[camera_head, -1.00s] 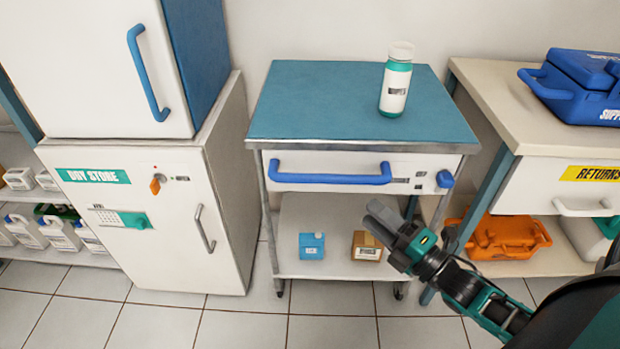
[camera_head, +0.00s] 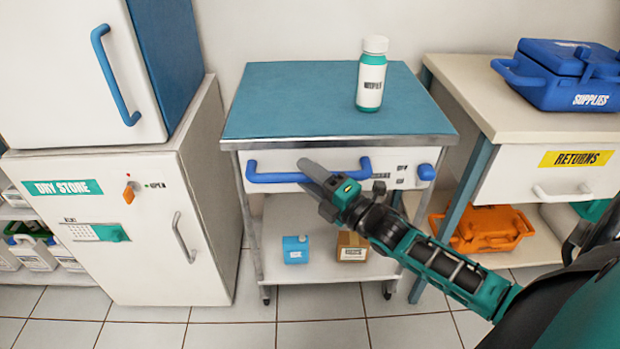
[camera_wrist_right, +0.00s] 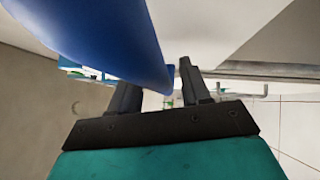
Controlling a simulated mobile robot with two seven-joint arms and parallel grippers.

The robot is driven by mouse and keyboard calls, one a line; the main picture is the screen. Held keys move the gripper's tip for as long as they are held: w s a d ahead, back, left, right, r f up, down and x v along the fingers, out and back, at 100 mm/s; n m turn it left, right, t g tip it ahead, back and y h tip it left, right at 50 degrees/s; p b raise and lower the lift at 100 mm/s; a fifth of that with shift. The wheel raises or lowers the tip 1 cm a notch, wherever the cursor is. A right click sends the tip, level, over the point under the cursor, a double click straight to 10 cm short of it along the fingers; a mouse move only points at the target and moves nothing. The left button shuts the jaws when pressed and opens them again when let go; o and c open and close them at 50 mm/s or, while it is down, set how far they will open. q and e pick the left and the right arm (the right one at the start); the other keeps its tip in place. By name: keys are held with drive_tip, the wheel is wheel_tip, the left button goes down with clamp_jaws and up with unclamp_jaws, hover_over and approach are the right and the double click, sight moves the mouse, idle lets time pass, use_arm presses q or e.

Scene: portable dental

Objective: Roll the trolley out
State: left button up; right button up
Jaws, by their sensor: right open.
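The trolley (camera_head: 240,128) has a blue top, a white drawer front, a lower shelf and castors. It stands against the wall. Its blue bar handle (camera_head: 275,177) runs across the drawer front. My right gripper (camera_head: 312,172) is open in front of the handle's middle, its fingers overlapping the bar in the head view. In the right wrist view the blue handle (camera_wrist_right: 120,40) is large and close, reaching down to the open fingers (camera_wrist_right: 160,85). I cannot tell whether the bar lies between them. My left gripper is not in view.
A wipes bottle (camera_head: 371,75) stands on the trolley top. A blue box (camera_head: 295,250) and a brown box (camera_head: 351,247) sit on its shelf. The dry store cabinet (camera_head: 150,265) is close on the left, the returns bench (camera_head: 455,75) on the right. The floor in front is clear.

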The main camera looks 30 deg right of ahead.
drive_tip(key=shift+w, duration=0.1)
clamp_jaws()
idle(0.4)
